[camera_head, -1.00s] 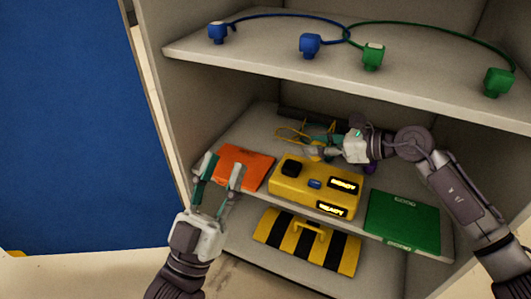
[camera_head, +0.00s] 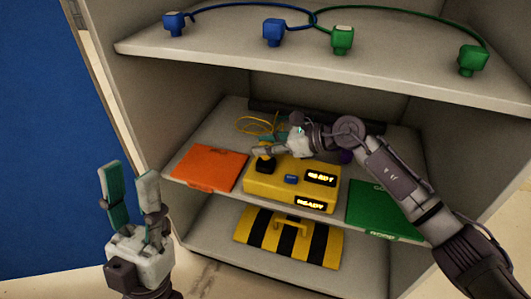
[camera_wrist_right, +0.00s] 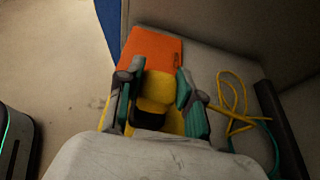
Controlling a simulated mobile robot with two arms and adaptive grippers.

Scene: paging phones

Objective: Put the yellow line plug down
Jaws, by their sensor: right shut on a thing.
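The yellow line plug (camera_wrist_right: 157,88) sits between the two fingers of my right gripper (camera_wrist_right: 155,92) in the right wrist view. My right gripper (camera_head: 262,150) is shut on it, just above and behind the black block on the yellow phone box (camera_head: 252,187). The fingers hide most of the plug in the head view. A yellow cord (camera_head: 258,123) lies looped behind the box and also shows in the right wrist view (camera_wrist_right: 235,103). My left gripper (camera_head: 129,180) is open and empty, in front of the cabinet at the left.
An orange folder (camera_head: 208,168) lies left of the box and a green one (camera_head: 375,212) right. A black-striped yellow case (camera_head: 288,250) stands below.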

